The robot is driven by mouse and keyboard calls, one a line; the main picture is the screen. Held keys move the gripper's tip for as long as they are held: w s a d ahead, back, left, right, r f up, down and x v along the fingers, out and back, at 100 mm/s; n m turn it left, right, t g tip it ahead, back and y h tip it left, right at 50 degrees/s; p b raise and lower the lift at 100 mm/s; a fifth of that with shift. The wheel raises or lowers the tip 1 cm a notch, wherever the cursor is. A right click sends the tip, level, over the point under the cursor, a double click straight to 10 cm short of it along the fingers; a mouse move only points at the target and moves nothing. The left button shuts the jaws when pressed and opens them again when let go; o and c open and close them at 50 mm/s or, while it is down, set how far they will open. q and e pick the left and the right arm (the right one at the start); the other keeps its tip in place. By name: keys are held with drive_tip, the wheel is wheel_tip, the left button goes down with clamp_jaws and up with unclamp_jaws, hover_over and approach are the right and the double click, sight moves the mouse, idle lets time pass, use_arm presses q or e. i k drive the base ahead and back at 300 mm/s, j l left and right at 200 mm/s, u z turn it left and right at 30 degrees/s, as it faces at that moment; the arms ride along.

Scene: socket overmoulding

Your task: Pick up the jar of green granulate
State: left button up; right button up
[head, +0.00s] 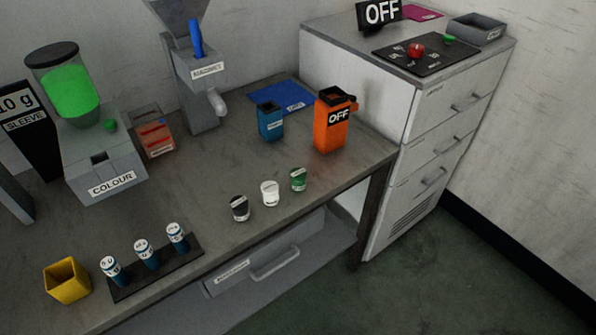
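The jar of green granulate (298,180) stands upright near the front edge of the bench, the rightmost of three small jars. The white jar (270,194) is just left of it, and the dark jar (239,208) is further left. The jars stand apart from each other. Neither of my grippers shows in the head view.
The orange OFF unit (331,125) and a blue container (270,122) stand behind the jars. A rack with blue cylinders (155,268) and a yellow cup (67,279) are at front left. The COLOUR dispenser (105,165) is at left. A grey cabinet (375,90) adjoins at right.

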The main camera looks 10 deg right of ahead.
sight(298, 175)
drive_tip(key=i+l+u, duration=0.2)
drive_tip(key=l+u, duration=0.15)
drive_tip(key=l, duration=0.5)
drive_tip(key=l+u, duration=0.35)
drive_tip(key=l, duration=0.5)
drive_tip(key=l+u, duration=0.35)
drive_tip(key=l, duration=0.6)
